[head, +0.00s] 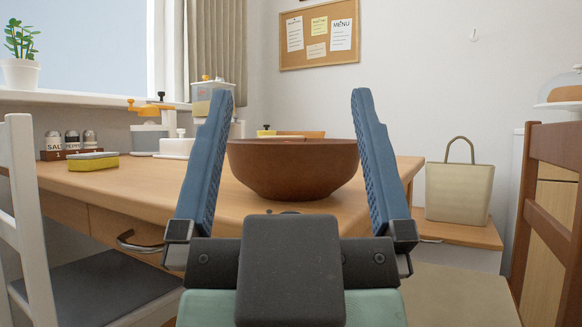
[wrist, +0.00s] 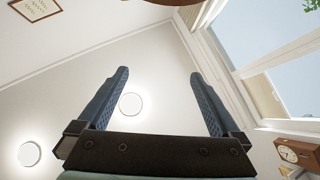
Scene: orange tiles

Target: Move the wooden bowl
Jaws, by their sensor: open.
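The wooden bowl (head: 293,170) is reddish brown and stands upright on the wooden table (head: 125,187), near its right end. My gripper (head: 291,92) is open, its two blue fingers pointing up in the head view, one on each side of the bowl in the picture. The fingers look nearer to the camera than the bowl, and I see no contact. In the wrist view my gripper (wrist: 159,73) is open and empty against walls and ceiling. A brown edge shows at the top of that view; I cannot tell whether it is the bowl.
A yellow sponge (head: 93,162), a shaker rack (head: 71,145) and a white dish (head: 177,147) sit on the table's left part. Containers stand behind the bowl. A white chair (head: 27,200) is at left, a brown chair (head: 553,150) at right, and a beige bag (head: 458,192) beyond the table.

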